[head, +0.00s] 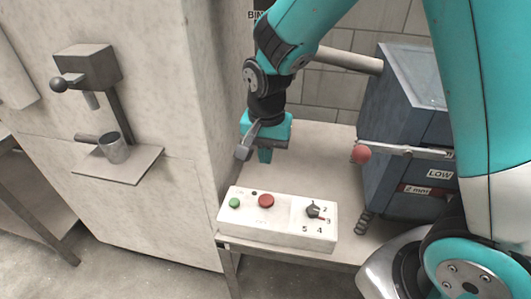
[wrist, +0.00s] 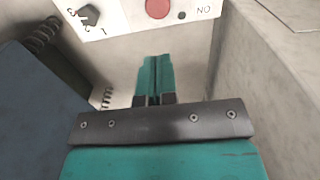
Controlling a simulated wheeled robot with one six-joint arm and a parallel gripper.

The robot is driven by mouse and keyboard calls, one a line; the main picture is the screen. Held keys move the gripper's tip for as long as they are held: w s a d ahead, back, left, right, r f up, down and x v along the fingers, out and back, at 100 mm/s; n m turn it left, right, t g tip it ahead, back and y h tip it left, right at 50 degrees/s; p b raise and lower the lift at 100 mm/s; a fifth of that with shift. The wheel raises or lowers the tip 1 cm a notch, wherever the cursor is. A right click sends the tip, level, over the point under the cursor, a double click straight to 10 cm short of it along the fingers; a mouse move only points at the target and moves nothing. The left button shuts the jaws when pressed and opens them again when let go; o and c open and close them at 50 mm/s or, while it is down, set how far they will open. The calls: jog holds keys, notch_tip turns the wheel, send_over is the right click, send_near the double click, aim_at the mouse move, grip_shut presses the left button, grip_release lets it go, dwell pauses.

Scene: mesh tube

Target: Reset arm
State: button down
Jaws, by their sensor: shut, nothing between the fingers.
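My teal arm (head: 480,90) comes in from the upper right of the head view and bends down over the table. My gripper (head: 265,156) hangs above the table behind the white control box (head: 275,217), pointing down. In the wrist view my gripper (wrist: 155,62) shows its two teal fingers together, with nothing between them. The control box has a green button (head: 234,202), a red button (head: 266,201) and a dark rotary knob (head: 314,210). The red button (wrist: 158,8) and knob (wrist: 88,14) also show in the wrist view. My gripper appears apart from the box.
A blue-grey machine (head: 400,130) with a red-knobbed lever (head: 361,154) and a coiled spring (head: 363,222) stands right of my gripper. A pale cabinet wall (head: 200,90) rises at left, with a bracket (head: 90,65) and a metal cup (head: 114,148) on a shelf (head: 140,163).

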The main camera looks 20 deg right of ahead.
dwell(0.4)
jog(key=s+a+r+n+y, duration=0.2)
jog(key=s+r+n, duration=0.4)
jog(key=s, duration=0.3)
jog(key=s+a+r+n+y, duration=0.2)
jog(key=s+a+r+n, duration=0.1)
jog(key=s+r+n, duration=0.4)
jog(key=s+n, duration=0.1)
jog(key=s, duration=0.1)
jog(key=shift+s, duration=0.4)
dwell(0.3)
